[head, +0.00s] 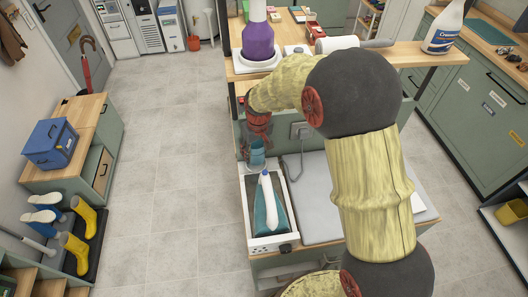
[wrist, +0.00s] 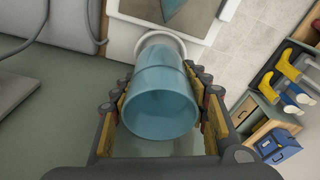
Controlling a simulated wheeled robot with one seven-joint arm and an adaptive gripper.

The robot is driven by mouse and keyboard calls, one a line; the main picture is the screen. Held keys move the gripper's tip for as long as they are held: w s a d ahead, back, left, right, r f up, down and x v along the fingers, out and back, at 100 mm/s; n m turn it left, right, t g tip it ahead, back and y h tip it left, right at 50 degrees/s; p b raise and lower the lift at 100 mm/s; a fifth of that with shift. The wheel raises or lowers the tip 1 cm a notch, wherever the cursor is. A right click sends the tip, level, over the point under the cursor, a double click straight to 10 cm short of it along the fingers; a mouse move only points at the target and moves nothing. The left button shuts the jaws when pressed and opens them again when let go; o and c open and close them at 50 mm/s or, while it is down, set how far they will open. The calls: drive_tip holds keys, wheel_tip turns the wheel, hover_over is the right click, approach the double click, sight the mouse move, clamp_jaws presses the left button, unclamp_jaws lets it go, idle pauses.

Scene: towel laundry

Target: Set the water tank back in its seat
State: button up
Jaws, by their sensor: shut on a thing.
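The water tank (wrist: 160,95) is a translucent blue cup-like cylinder. In the wrist view it stands between the two fingers of my gripper (wrist: 159,80), which are shut on its sides. Its far end meets a pale round ring (wrist: 163,42) at the end of the white ironing station; I cannot tell whether it sits in the ring or just above it. In the head view the tank (head: 257,154) shows below my gripper (head: 257,140), at the back end of the station (head: 284,240). A blue and white iron (head: 270,205) rests on the station.
A grey board (head: 318,205) lies right of the station, with a wall socket (head: 300,130) and cable behind.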

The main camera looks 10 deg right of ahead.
sight(256, 167)
drive_tip(key=shift+f+b, duration=1.1)
drive_tip(key=shift+f, duration=0.9)
drive_tip(key=shift+s+f, duration=0.4)
drive_tip(key=shift+f, duration=0.15)
drive_tip(key=o, duration=0.8)
drive_tip(key=shift+o, duration=1.2)
drive_tip(key=shift+w+f, duration=0.1)
drive_tip(key=shift+f, duration=0.15)
drive_tip(key=o, duration=0.3)
drive_tip(key=shift+w+r, duration=0.15)
drive_tip(key=shift+r, duration=0.15)
